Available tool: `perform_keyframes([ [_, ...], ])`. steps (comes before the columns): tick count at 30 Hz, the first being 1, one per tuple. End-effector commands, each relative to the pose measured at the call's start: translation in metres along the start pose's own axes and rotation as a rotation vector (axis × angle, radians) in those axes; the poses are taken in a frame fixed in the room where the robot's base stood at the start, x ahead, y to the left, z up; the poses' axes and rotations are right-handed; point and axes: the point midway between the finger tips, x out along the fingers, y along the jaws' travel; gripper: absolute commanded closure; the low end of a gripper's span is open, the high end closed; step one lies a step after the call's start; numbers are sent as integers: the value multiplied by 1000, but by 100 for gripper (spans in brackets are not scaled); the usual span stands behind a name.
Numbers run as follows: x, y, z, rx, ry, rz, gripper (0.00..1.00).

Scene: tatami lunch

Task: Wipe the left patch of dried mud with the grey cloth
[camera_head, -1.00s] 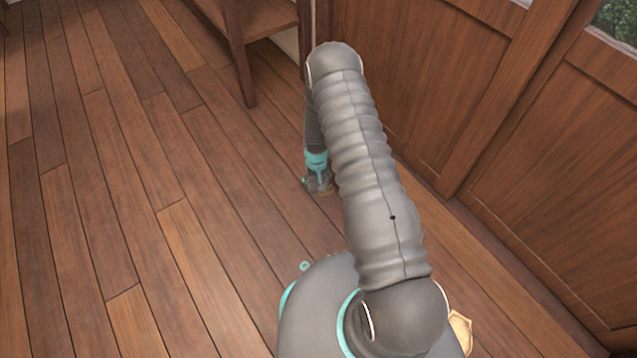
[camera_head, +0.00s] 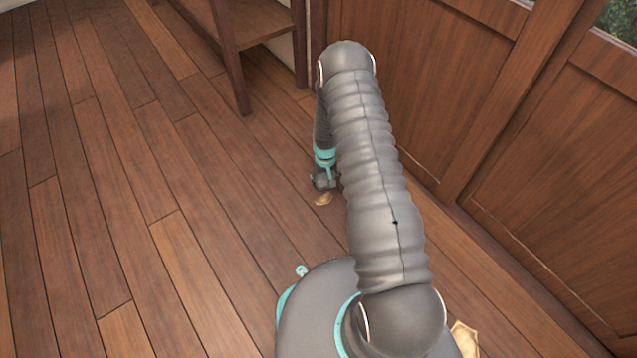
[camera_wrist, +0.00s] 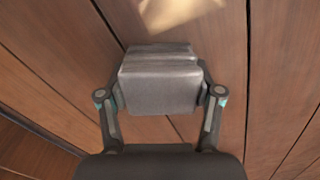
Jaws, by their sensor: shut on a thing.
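My gripper (camera_head: 325,181) is low near the floor in the head view, partly behind my own arm. In the wrist view my gripper (camera_wrist: 160,88) is shut on the grey cloth (camera_wrist: 158,84), a folded, block-like bundle between both fingers. A tan patch of dried mud (camera_head: 323,199) lies on the floor just on the near side of the gripper. A pale tan patch (camera_wrist: 178,10) shows at the top edge of the wrist view, beyond the cloth and apart from it in the picture. Whether the cloth touches the floor I cannot tell.
Another tan patch (camera_head: 466,340) shows at the lower right, partly hidden by my body. A wooden panelled wall (camera_head: 420,90) runs along the right. A wooden table or shelf leg (camera_head: 232,65) stands at the back. The plank floor (camera_head: 110,200) on the left is clear.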

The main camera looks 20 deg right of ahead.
Motion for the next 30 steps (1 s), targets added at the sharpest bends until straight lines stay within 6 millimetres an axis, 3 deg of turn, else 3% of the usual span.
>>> perform_keyframes([
  [8,1,18,-3,-9,0,0,85],
  [10,-6,16,-3,-11,0,0,85],
  [12,-27,18,-4,-9,4,1,85],
  [30,-77,19,-3,-7,1,0,85],
])
